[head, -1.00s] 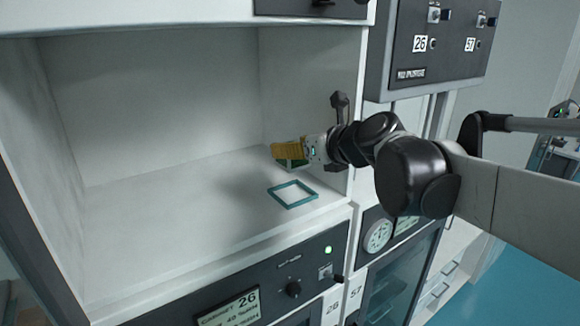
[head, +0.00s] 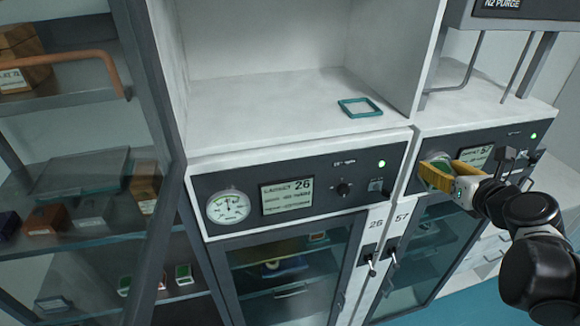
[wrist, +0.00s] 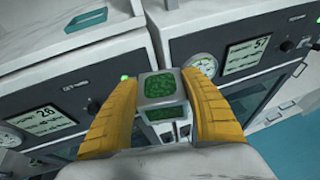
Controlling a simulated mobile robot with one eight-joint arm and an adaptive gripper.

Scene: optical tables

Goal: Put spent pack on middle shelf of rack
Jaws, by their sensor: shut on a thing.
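The pack (wrist: 160,88) is a small grey block with green speckled faces. In the wrist view it sits between the two yellow fingers of my gripper (wrist: 160,108), which are shut on it. In the head view my gripper (head: 452,176) is at the right, in front of the cabinet 57 panel, with a bit of the pack's green (head: 435,176) showing. A dark-framed shelf unit, apparently the rack (head: 150,90), stands at the far left, well away from my gripper. Its middle shelf (head: 75,235) holds several small boxes; part of it lies behind glass.
A teal square outline (head: 360,108) lies empty on the white ledge above cabinet 26 (head: 295,195). Glass-fronted cabinets 26 and 57 stand below. Small green-topped blocks (head: 183,273) sit low in the shelf unit. A copper-coloured rail (head: 70,60) edges its upper shelf.

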